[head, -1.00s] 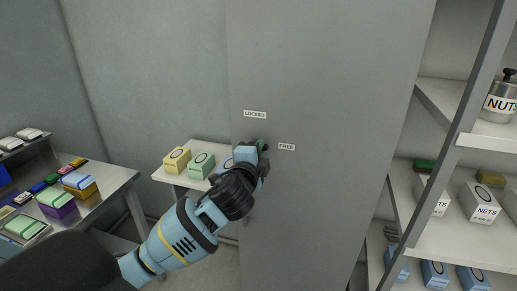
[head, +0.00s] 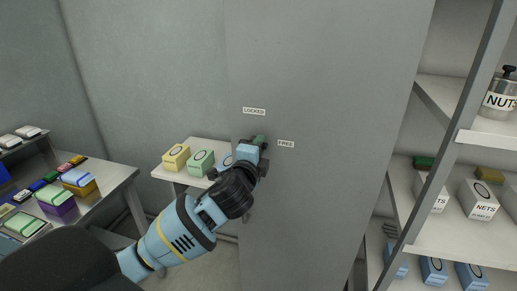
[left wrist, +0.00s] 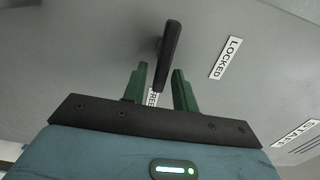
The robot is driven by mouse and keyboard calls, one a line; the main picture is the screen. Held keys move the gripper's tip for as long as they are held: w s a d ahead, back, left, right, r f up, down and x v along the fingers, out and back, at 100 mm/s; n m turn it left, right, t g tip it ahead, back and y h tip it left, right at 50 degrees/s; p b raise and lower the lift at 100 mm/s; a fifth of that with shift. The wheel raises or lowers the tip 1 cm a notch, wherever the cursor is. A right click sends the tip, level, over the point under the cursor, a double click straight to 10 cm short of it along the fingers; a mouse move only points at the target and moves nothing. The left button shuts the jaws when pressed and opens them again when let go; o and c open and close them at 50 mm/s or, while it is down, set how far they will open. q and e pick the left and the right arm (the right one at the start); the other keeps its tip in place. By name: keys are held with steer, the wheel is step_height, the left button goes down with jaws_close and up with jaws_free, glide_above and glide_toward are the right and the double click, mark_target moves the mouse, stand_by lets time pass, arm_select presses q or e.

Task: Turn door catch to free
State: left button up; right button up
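The door catch (left wrist: 168,55) is a black lever on the grey door (head: 325,60), seen in the left wrist view. Its lower end lies between the two green fingers of my left gripper (left wrist: 160,78), with a visible gap on each side. The gripper is open. A FREE label (left wrist: 152,97) is partly hidden behind the fingers, and a LOCKED label (left wrist: 229,57) is to the right. In the head view my left gripper (head: 258,141) is at the door between the LOCKED label (head: 254,111) and the FREE label (head: 286,144), hiding the catch. My right gripper is not in view.
A shelf rack (head: 455,137) with boxes and a NUTS jar (head: 501,101) stands to the right. A small table (head: 163,176) with boxes is left of the door, behind my left arm. A bench (head: 115,177) with coloured packs is at far left.

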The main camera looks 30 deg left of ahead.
arm_select(q)
steer(key=shift+o, duration=0.4)
steer(key=v, duration=0.7)
steer(key=shift+s, duration=0.4)
steer(key=shift+d, duration=0.1)
steer(key=s+d+f+n+g+h, duration=0.2)
steer(key=s+d+f, duration=0.1)
steer(key=f, duration=0.8)
steer(key=s+d+f+n+g+h, duration=0.2)
steer(key=s+f, duration=0.2)
steer(key=f, duration=0.7)
steer(key=s+d+f+n+g+h, duration=0.1)
steer(key=s+f+n, duration=0.3)
steer(key=s+f, duration=0.5)
steer(key=s+d+f+n+g+h, duration=0.1)
steer(key=s+d+f+n+g, duration=0.2)
steer(key=s+f, duration=0.6)
steer(key=s+n, duration=0.2)
steer(key=s, duration=0.1)
steer(key=shift+d, duration=0.35)
steer(key=shift+w, duration=0.1)
